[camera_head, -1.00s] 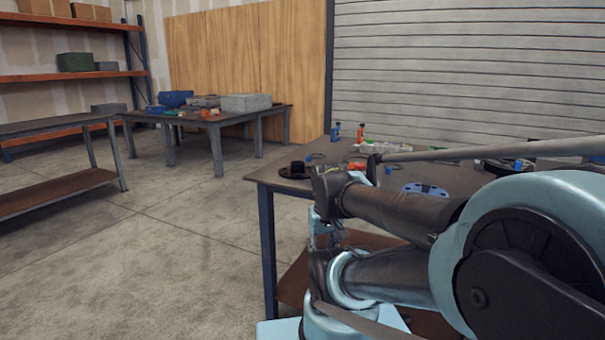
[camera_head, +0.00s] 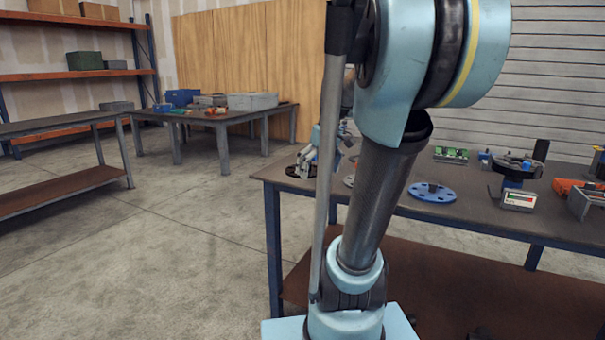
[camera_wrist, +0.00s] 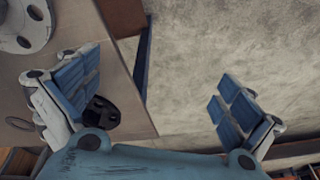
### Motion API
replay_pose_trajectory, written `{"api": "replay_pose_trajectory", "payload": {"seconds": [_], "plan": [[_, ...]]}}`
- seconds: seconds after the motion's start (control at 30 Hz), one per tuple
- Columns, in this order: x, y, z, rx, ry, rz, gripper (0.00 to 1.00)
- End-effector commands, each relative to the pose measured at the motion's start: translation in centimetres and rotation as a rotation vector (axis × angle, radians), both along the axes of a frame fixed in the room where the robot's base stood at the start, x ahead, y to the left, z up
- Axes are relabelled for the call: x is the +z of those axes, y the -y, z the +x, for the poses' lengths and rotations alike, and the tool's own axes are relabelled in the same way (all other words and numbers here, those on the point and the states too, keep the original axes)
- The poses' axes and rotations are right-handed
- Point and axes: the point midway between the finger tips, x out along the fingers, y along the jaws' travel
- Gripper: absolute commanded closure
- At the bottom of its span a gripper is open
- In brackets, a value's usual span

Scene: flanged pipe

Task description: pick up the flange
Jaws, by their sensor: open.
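A black flange (camera_wrist: 102,112) with holes lies on the table's corner. In the wrist view it is beside my gripper's left finger, which partly covers it. My gripper (camera_wrist: 157,90) is open and empty; the space between its fingers shows the table edge and floor. In the head view my gripper (camera_head: 310,158) is over the table's left end, partly hidden by my arm, with the black flange (camera_head: 294,171) just below. A blue round flange-like disc (camera_head: 432,193) with holes lies flat farther right. A grey disc (camera_wrist: 25,25) with holes shows in the wrist view's corner.
The table (camera_head: 470,215) also bears a green board (camera_head: 451,155), a small meter (camera_head: 519,200), a black ring-shaped thing (camera_head: 517,170) and an orange item (camera_head: 575,186) at right. Open floor (camera_head: 150,255) lies left of the table. Another cluttered table (camera_head: 225,115) stands behind.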

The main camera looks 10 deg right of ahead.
Motion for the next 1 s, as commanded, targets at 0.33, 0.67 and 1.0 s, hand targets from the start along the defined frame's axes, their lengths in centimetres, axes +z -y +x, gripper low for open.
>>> {"api": "replay_pose_trajectory", "payload": {"seconds": [0.33, 0.67, 1.0], "plan": [[6.2, 2.3, 11.5, 0.253, 0.058, 0.041, 0.0], [9.2, 5.2, 20.6, 0.458, 0.131, 0.069, 0.0], [8.7, 5.7, 23.3, 0.52, 0.156, 0.074, 0.0]]}}
